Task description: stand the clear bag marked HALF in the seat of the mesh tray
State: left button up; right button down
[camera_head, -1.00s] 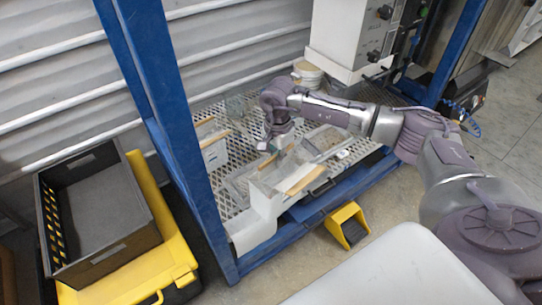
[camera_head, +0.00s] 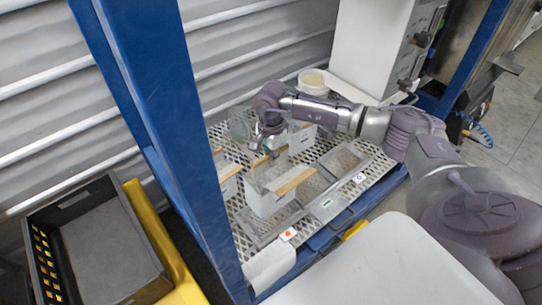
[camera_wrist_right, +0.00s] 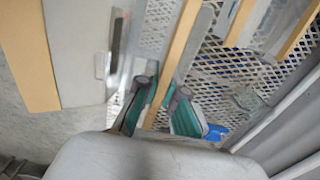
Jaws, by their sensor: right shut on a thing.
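My right gripper (camera_head: 262,150) is low over the mesh shelf among clear bags with wooden top bars. In the right wrist view its fingers (camera_wrist_right: 160,105) are shut on a wooden bar (camera_wrist_right: 187,35), the top of a clear bag. A white-fronted clear bag (camera_head: 262,199) with a wooden bar stands just in front of the gripper. Other bags stand at the left (camera_head: 228,171) and behind the gripper (camera_head: 301,138). I cannot read the HALF mark on any bag. Flat mesh trays with grey frames (camera_head: 345,160) lie in front on the shelf. My left gripper is not in view.
A blue post (camera_head: 165,120) rises close on the left. A white tub (camera_head: 313,82) stands behind my arm, beside a white machine (camera_head: 385,45). A black crate (camera_head: 105,240) sits at lower left. The wide mesh shelf (camera_head: 375,185) has some bare room at its right end.

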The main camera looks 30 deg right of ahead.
notch_tip(320, 180, down, 4)
jog(key=shift+f+b, duration=0.1)
jog(key=shift+b, duration=0.95)
jog(key=shift+w+f+b, duration=0.1)
jog(key=shift+f+b, duration=1.65)
jog(key=shift+f, duration=0.35)
jog(key=shift+f+b, duration=0.55)
jog(key=shift+b, duration=0.05)
jog(key=c, duration=1.2)
grip_release()
jog(key=shift+r, duration=0.15)
